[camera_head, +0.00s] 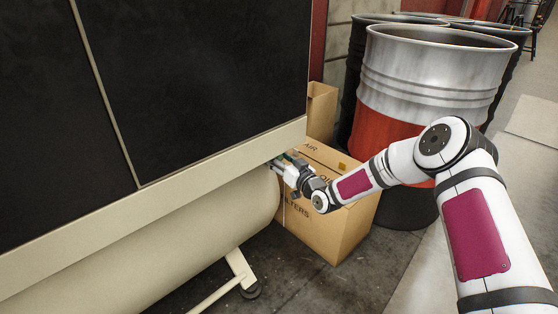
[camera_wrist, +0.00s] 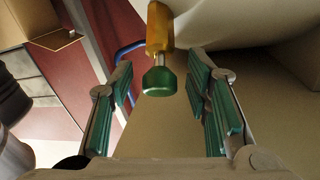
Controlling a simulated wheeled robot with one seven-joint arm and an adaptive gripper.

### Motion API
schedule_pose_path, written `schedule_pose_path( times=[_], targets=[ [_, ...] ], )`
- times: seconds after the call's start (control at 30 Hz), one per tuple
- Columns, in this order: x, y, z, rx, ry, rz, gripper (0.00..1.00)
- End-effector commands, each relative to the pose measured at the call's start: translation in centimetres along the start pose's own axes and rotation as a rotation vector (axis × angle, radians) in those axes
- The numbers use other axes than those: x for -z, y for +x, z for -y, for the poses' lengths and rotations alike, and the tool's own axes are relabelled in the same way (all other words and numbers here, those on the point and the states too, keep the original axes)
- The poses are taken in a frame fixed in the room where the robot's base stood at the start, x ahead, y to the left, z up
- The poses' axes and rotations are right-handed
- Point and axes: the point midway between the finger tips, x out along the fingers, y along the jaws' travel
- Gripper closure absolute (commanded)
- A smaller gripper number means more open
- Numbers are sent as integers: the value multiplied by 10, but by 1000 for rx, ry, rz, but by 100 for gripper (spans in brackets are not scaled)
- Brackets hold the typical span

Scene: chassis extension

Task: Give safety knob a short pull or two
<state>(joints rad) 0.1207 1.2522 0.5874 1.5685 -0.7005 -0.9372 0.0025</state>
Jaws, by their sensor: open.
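The safety knob (camera_wrist: 159,81) shows in the wrist view as a dark green cap on a short metal stem, with a yellow-orange body (camera_wrist: 159,28) behind it at the pale curved surface. My gripper (camera_wrist: 163,84) is open, with green-padded fingers on the left and right of the knob. Gaps show between the knob and both fingers, and nothing is held. In the head view my gripper (camera_head: 283,166) is at the lower right corner of the beige, black-panelled machine (camera_head: 200,80), by the end of its rounded tank (camera_head: 190,240). The knob cannot be made out there.
A cardboard box (camera_head: 335,232) stands directly below and behind my gripper, close to the tank. Large metal drums (camera_head: 435,80) stand behind my arm. Open floor lies at the lower middle.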

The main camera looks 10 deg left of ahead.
Motion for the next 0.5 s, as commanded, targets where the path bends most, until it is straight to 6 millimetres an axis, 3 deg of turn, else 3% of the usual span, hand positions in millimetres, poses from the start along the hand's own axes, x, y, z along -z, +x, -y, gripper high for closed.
schedule_pose_path(
  times=[0.17,0.37,0.5],
  targets=[
    [0,0,0,0,0,0,56],
    [0,0,0,0,-1,0,97],
    [0,0,0,0,-1,0,100]
  ],
)
